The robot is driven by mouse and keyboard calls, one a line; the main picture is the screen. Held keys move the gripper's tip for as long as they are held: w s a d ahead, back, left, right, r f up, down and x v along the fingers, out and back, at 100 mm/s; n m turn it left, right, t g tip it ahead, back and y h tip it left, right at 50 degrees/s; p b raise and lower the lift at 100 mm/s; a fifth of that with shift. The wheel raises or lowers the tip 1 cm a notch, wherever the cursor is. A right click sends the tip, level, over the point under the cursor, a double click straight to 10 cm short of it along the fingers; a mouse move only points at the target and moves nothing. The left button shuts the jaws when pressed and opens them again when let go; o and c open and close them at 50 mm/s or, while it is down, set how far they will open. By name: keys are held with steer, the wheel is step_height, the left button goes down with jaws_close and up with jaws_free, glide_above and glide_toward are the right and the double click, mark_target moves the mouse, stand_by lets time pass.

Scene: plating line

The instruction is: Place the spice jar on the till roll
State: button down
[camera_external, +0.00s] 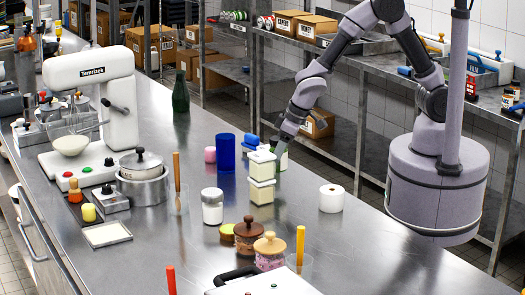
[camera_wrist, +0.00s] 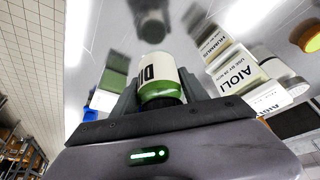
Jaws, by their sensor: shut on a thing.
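The spice jar (camera_wrist: 157,75), with a white and green label reading "DI", sits between the fingers of my gripper (camera_wrist: 158,92) in the wrist view. My gripper (camera_external: 283,146) is shut on it. In the external view the jar is mostly hidden behind stacked cream tubs, and I cannot tell its height over the steel counter. The till roll (camera_external: 331,199) is a white roll with a dark core hole, standing on the counter to the right of and nearer than my gripper. Its top is clear.
Stacked cream tubs (camera_external: 262,190) stand close by my gripper; one label reads "AIOLI" (camera_wrist: 242,75). A blue cup (camera_external: 225,153), a pink roll (camera_external: 210,155), a white-lidded jar (camera_external: 212,206) and wooden-lidded jars (camera_external: 270,249) stand around. Counter around the till roll is bare.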

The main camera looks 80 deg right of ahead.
steer(key=s+a+r+b, duration=0.2)
steer(key=s+a+r, duration=0.1)
steer(key=s, duration=0.5)
steer(key=s+a+r+b, duration=0.2)
steer(key=s+a, duration=0.1)
steer(key=s, duration=0.4)
steer(key=s+d+r+b, duration=0.1)
steer(key=s+d+b, duration=0.15)
steer(key=s, duration=0.75)
steer(key=p, duration=0.6)
glide_toward(325, 189)
steer(key=shift+w+f, duration=0.25)
steer(key=shift+w, duration=0.2)
steer(key=shift+w+f, duration=0.2)
steer(key=shift+w, duration=0.25)
steer(key=shift+f+b, duration=0.75)
steer(key=shift+f, duration=0.9)
